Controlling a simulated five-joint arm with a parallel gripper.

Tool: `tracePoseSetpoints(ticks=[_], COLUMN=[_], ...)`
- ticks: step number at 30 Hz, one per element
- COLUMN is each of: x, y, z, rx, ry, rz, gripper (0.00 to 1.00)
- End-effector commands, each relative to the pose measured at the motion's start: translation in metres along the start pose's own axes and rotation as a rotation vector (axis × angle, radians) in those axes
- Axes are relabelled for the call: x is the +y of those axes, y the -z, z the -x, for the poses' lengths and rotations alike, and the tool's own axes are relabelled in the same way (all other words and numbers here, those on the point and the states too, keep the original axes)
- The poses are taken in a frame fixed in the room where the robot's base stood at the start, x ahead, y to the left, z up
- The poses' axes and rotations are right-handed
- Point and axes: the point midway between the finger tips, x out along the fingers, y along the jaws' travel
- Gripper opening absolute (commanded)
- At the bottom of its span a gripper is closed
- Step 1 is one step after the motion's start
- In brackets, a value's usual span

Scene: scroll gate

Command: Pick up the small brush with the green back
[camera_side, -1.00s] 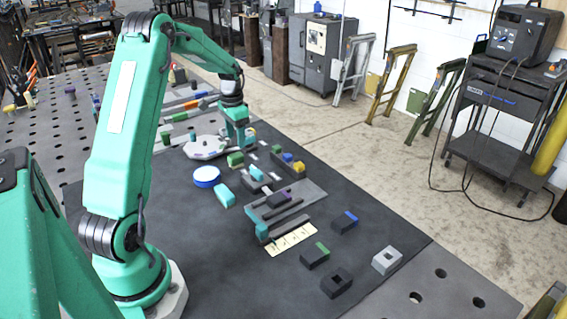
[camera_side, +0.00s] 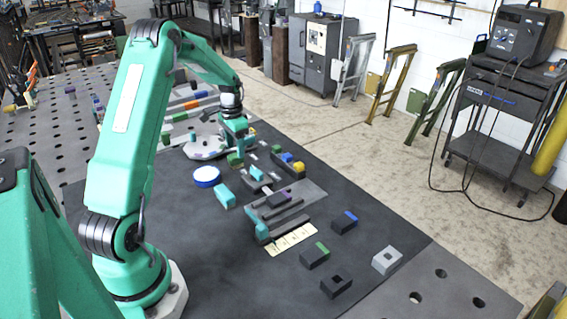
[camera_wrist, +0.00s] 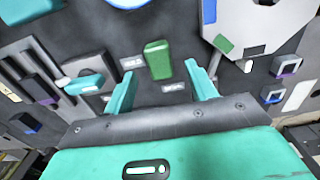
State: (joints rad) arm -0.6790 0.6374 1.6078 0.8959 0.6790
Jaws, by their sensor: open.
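A small green-topped block (camera_wrist: 158,60), which looks like the brush with the green back, lies on the dark mat in the wrist view. It also shows in the side view as a green piece (camera_side: 235,159) just below my gripper (camera_side: 238,143). In the wrist view, my gripper (camera_wrist: 159,70) is open, with one finger on each side of the green block and a visible space on both sides. The block's bristles are not visible. I cannot tell how far the fingertips are above the mat.
A grey slotted tray (camera_side: 292,203) stands nearer the camera. A dark block with a green strip (camera_side: 314,257) lies farther right on the mat.

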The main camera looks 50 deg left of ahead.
Motion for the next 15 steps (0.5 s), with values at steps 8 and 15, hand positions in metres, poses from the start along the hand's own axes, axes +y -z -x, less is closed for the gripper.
tracePoseSetpoints(ticks=[8, 15], x=[0.0, 0.0], y=[-0.002, -0.002], z=[-0.032, -0.046], rx=[-0.003, -0.001], ry=[-0.003, -0.001], rz=[0.0, 0.0], gripper=[0.56, 0.56])
